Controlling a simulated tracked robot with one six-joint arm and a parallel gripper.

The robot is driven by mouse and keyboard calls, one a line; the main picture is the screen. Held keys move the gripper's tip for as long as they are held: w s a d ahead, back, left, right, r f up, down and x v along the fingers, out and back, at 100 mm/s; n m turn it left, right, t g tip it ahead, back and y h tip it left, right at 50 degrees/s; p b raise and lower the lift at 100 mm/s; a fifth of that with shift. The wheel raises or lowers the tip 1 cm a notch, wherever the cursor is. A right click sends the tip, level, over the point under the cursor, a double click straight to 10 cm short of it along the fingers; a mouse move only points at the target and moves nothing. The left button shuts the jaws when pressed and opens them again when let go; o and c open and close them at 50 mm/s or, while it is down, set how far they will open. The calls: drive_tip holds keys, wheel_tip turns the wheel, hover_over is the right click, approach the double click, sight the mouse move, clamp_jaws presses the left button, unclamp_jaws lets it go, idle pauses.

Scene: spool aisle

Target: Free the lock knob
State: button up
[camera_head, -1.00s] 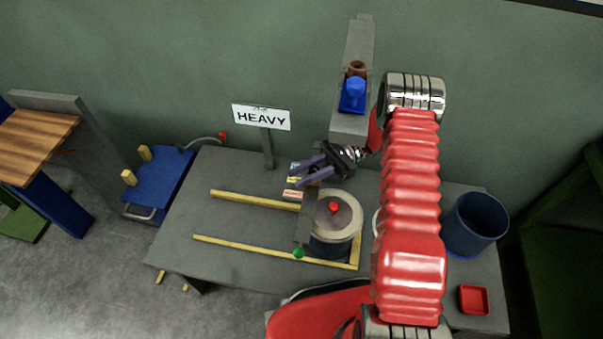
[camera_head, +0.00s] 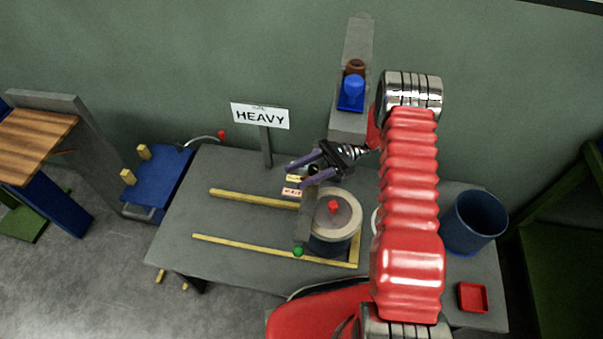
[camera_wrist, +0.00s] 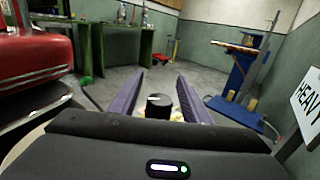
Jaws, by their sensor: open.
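A black round knob (camera_wrist: 160,103) stands between my two purple fingers in the wrist view, with a pale part around its base. It also shows as a small dark cap (camera_head: 313,170) between the fingers in the head view. My gripper (camera_head: 297,175) is open around it, one finger on each side. In the wrist view my gripper (camera_wrist: 161,78) shows gaps beside the knob; I cannot tell whether either finger touches it. A spool (camera_head: 347,222) with a red knob (camera_head: 333,207) on top stands beside it on the grey table (camera_head: 235,225).
Yellow rails (camera_head: 245,245) run along the table to the spool, with a green ball (camera_head: 298,251) by the front one. A HEAVY sign (camera_head: 260,116) stands behind. A blue bin (camera_head: 474,222) and red tray (camera_head: 473,297) are at right. The table's left part is clear.

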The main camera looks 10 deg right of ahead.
wheel_tip(320, 180, up, 10)
idle(0.6)
drive_tip(key=shift+f, duration=0.1)
